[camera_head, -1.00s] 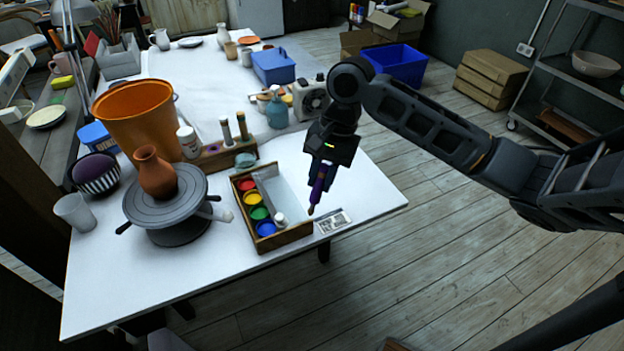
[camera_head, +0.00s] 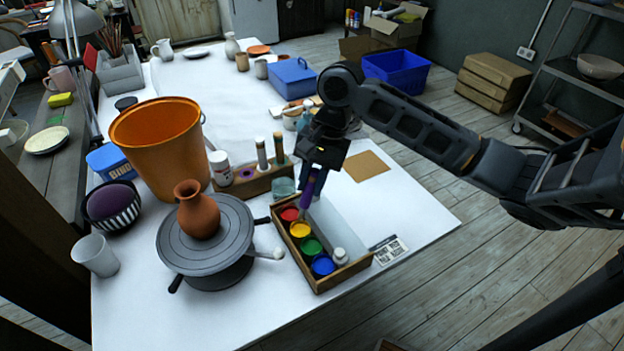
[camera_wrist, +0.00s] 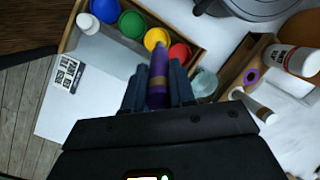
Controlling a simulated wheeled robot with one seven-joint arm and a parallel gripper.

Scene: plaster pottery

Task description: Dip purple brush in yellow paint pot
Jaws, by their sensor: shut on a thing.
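The purple brush (camera_head: 307,190) is held in my gripper (camera_head: 310,178), tip pointing down. My gripper is shut on it, and it also shows in the wrist view (camera_wrist: 158,80) between the two fingers. The yellow paint pot (camera_head: 300,230) stands in the wooden box (camera_head: 343,272), between the red pot (camera_head: 289,214) and the green pot (camera_head: 311,246). In the wrist view the brush end overlaps the lower edge of the yellow pot (camera_wrist: 156,38). I cannot tell whether it touches the paint.
A blue pot (camera_head: 323,266) and a small white bottle (camera_head: 340,257) are also in the box. A turntable (camera_head: 207,250) with a clay vase (camera_head: 198,212) stands to the left. A wooden holder (camera_head: 255,184) stands behind. The table's right front is clear except for a label card (camera_head: 388,251).

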